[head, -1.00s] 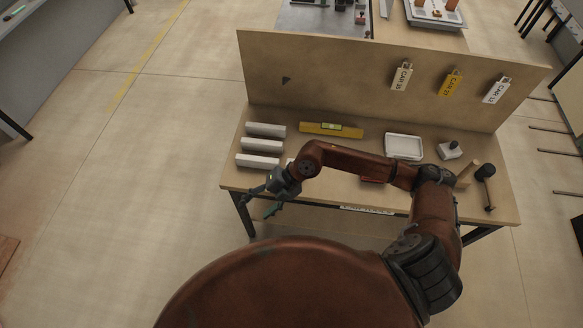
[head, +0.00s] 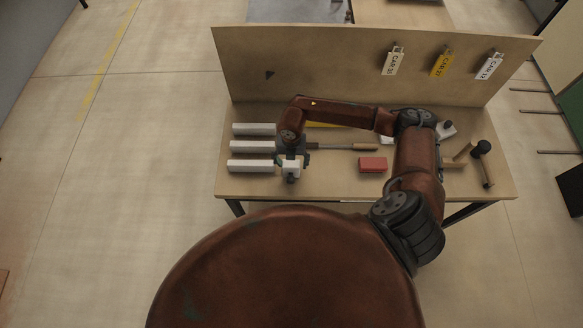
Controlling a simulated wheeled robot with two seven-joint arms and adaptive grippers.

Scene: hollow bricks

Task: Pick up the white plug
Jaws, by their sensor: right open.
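A small white block, which looks like the white plug (head: 291,169), is near the front edge of the workbench, right of the front white bar. A small dark part shows at its near side. My right gripper (head: 292,161) is at this block, with one finger to its left and one to its right. The fingers are open, and I cannot tell whether they touch it. The forearm and wrist hide part of the bench behind. My left gripper is not in view.
Three long white bars (head: 251,147) lie left of the gripper. A wooden-handled tool (head: 352,147) and a red block (head: 373,164) lie to the right. A mallet (head: 482,150) and a white block with a dark knob (head: 446,131) are farther right. An upright panel (head: 330,65) closes the back.

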